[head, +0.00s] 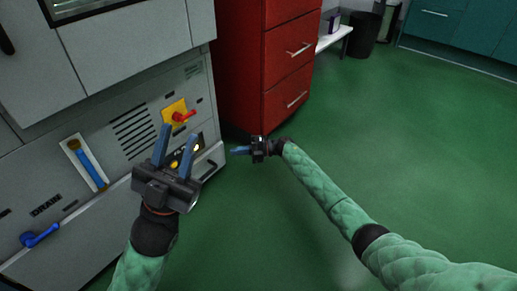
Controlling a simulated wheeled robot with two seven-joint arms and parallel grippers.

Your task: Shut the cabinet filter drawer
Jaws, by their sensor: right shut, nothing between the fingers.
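The grey cabinet (95,125) fills the left of the head view. Low at its right corner is a pale drawer front (215,157) with a dark handle (209,172), which I take for the filter drawer. It seems to stand out a little from the cabinet face, but how far I cannot tell. My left gripper (175,143) is open and empty, in front of the cabinet, and hides part of the area left of the drawer. My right gripper (236,150) is shut and empty, just right of the drawer front, its fingers pointing left toward it. Contact is not clear.
The cabinet carries a red switch on a yellow plate (173,110), a blue-tubed gauge (84,162) and a blue drain lever (40,236). A red drawer unit (286,70) stands behind. Green floor (400,130) is clear to the right.

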